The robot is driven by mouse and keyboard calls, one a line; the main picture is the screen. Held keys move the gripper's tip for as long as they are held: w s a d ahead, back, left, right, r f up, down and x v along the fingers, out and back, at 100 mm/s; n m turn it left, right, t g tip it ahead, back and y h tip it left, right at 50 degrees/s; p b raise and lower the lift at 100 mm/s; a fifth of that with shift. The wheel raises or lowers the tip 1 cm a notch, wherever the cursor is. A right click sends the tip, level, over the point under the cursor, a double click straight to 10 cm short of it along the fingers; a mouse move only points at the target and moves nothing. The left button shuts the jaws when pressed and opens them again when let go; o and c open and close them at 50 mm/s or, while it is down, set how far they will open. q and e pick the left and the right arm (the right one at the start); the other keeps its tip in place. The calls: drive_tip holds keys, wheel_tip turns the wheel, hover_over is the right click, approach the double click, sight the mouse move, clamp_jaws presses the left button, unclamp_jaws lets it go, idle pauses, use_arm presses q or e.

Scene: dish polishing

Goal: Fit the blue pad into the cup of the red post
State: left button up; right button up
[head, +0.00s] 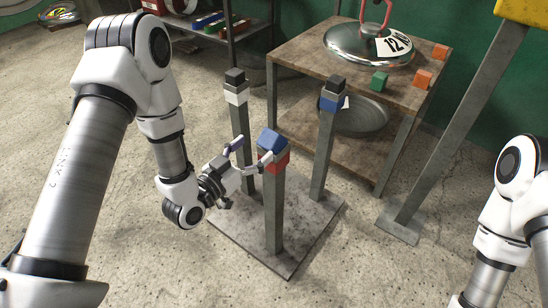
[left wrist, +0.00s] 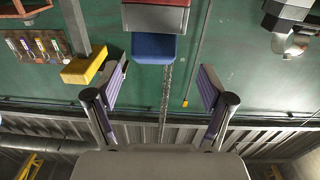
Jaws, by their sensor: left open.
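The red post (head: 275,205) stands at the front of a grey base plate, with a red cup (head: 281,162) near its top. The blue pad (head: 271,139) sits at the cup's top; I cannot tell how deep it sits. My left gripper (head: 252,152) is open and empty just left of the post top. Its fingers (left wrist: 162,78) point toward the pad, which lies beyond their tips. My right gripper is out of view.
Two more posts rise from the base plate (head: 305,238): one with a white cup (head: 236,96), one with a blue cup (head: 330,101), both topped dark. A wooden table (head: 300,50) behind holds a silver lid (head: 365,46) and several small blocks. A metal pillar (head: 455,135) stands at the right.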

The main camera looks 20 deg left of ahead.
sight(266, 141)
use_arm(q)
drive_tip(key=x, duration=0.3)
drive_tip(key=b+x, duration=0.1)
drive_tip(key=x, duration=0.2)
drive_tip(key=shift+w+d+r, duration=0.15)
drive_tip(key=shift+w+d, duration=0.1)
drive_tip(key=shift+d, duration=0.3)
drive_tip(key=c, duration=1.5)
